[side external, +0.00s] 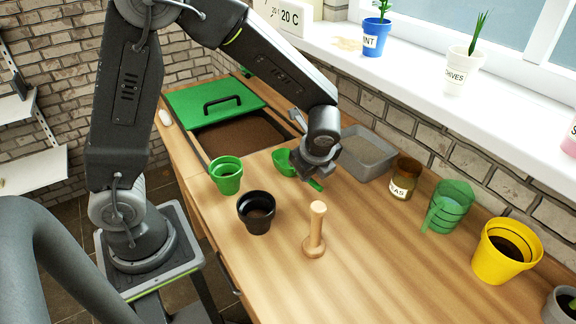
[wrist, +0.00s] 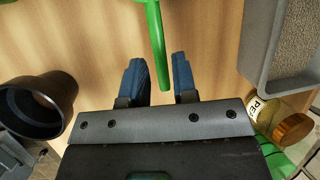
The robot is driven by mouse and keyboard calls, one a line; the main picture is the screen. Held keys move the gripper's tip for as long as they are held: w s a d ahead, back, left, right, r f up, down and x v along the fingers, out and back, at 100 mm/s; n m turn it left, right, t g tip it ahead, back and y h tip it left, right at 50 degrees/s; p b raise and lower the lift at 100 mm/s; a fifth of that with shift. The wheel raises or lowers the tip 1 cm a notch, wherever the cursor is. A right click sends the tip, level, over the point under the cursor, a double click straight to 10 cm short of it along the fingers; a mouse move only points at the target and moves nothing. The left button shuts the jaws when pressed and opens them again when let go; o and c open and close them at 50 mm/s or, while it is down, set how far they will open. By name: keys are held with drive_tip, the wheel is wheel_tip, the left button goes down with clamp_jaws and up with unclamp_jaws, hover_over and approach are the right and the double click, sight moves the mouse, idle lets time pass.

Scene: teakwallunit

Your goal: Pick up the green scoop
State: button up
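The green scoop (side external: 283,160) lies on the wooden bench, partly hidden behind my gripper (side external: 311,172) in the side view. The end of its handle shows just below the gripper. In the wrist view, the scoop's green handle (wrist: 155,40) points toward my gripper (wrist: 159,62). Its end appears between the two blue fingers, with a gap on both sides. My gripper is open and no grip on the handle shows. I cannot tell the exact height of the fingers over the handle.
A green pot (side external: 226,177), a black pot (side external: 256,212) and a wooden tamper (side external: 316,230) stand nearby. A grey tray (side external: 368,150), brown jar (side external: 403,180), green measuring cup (side external: 450,207) and yellow pot (side external: 503,250) line the wall side. A soil bin with a green lid (side external: 215,103) is behind.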

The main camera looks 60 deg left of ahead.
drive_tip(key=shift+x, duration=2.75)
drive_tip(key=shift+s, duration=0.1)
clamp_jaws()
